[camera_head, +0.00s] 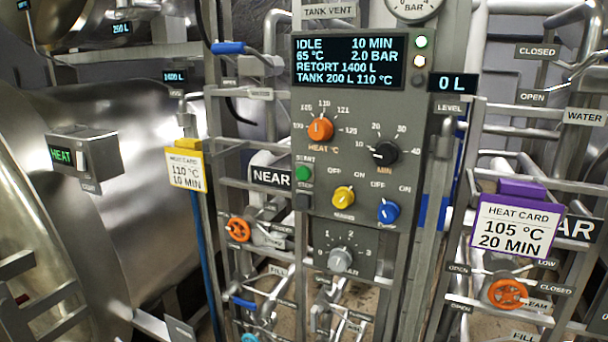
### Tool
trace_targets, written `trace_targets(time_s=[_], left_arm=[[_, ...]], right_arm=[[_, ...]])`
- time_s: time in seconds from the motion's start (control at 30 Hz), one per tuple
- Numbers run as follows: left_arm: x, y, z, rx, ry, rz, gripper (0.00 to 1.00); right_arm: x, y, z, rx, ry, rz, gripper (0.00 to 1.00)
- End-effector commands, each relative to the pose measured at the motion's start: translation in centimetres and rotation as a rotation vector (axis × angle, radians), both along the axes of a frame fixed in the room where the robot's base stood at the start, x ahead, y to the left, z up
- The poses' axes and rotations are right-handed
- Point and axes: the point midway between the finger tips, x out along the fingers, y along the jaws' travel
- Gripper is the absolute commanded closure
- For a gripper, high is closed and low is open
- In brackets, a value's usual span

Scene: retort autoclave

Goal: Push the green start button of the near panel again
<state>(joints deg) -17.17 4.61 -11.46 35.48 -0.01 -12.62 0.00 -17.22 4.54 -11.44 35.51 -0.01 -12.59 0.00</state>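The green start button (303,173) sits on the left side of the grey near panel (345,205), beside the NEAR label (272,178), and nothing covers it. A dark stop button (303,201) is just below it. The panel display (349,61) reads IDLE, 10 MIN, 65 °C, 2.0 BAR, RETORT 1400 L, TANK 200 L 110 °C. The panel carries an orange heat knob (320,130), a black minutes knob (384,153), a yellow mains knob (344,197), a blue pump knob (388,211) and a grey bar knob (340,260). Neither gripper is in view.
A yellow-topped card (185,169) reading 110 °C, 10 MIN hangs left of the panel. A purple-topped heat card (514,228) reading 105 °C, 20 MIN hangs right. Pipes and orange handwheels (238,229) flank the panel. The steel retort (150,220) fills the left.

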Motion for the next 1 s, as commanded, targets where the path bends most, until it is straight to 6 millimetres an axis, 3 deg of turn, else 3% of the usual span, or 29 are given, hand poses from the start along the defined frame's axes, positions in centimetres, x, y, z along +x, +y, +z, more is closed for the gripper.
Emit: trace_targets(time_s=[0.4, 1.0], left_arm=[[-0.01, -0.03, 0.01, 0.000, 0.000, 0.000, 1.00], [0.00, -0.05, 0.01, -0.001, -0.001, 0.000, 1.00]], right_arm=[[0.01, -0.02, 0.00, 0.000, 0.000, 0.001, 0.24], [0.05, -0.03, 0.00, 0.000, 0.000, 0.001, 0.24]])
